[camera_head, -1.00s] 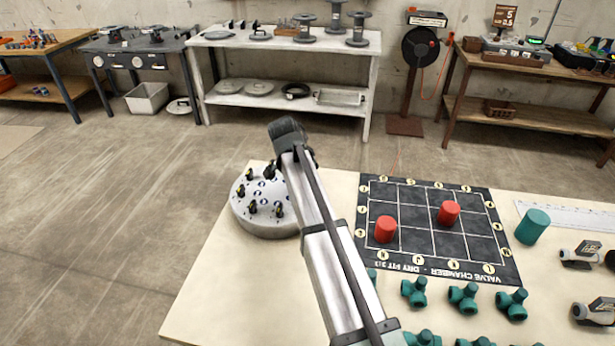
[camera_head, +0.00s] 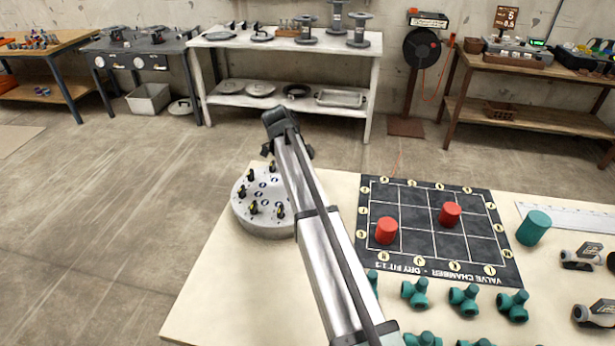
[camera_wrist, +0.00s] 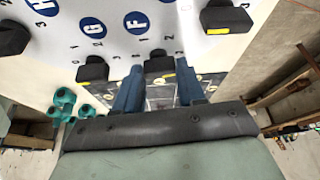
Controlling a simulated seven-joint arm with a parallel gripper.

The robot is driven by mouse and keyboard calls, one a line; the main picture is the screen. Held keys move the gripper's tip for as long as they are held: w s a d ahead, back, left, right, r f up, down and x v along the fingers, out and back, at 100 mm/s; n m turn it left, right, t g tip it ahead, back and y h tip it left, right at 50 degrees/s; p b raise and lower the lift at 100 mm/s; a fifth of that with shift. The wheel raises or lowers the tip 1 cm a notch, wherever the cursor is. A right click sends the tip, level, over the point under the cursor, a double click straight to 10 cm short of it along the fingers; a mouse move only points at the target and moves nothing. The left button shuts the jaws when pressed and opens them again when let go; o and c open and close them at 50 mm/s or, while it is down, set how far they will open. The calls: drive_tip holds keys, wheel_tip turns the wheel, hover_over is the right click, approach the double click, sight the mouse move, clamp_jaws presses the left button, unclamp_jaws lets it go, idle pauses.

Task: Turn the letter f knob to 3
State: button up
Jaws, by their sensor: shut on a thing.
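The round white knob panel (camera_head: 262,228) stands at the left end of the pale table in the head view, with several black knobs on it. In the wrist view, the panel face (camera_wrist: 190,25) shows the blue letter F disc (camera_wrist: 137,22). The black F knob (camera_wrist: 158,66) has a yellow mark and sits between the blue fingers of my gripper (camera_wrist: 158,82). My gripper is shut on this knob. In the head view my arm hides the fingers and this knob. The exact number at its pointer is too small to read.
The black G knob (camera_wrist: 95,68) is close beside my left finger. Another knob (camera_wrist: 226,16) is at upper right in the wrist view. Right of my arm lie a black grid board (camera_head: 430,230) with two red cylinders, and several teal fittings (camera_head: 463,297).

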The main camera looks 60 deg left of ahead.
drive_tip(key=shift+m, duration=0.6)
drive_tip(key=o, duration=1.1)
drive_tip(key=shift+c, duration=0.2)
drive_tip(key=shift+a+r, duration=0.1)
drive_tip(key=v, duration=1.3)
drive_tip(key=shift+a+r, duration=0.2)
drive_tip(key=shift+r, duration=0.1)
drive_tip(key=shift+w, duration=0.1)
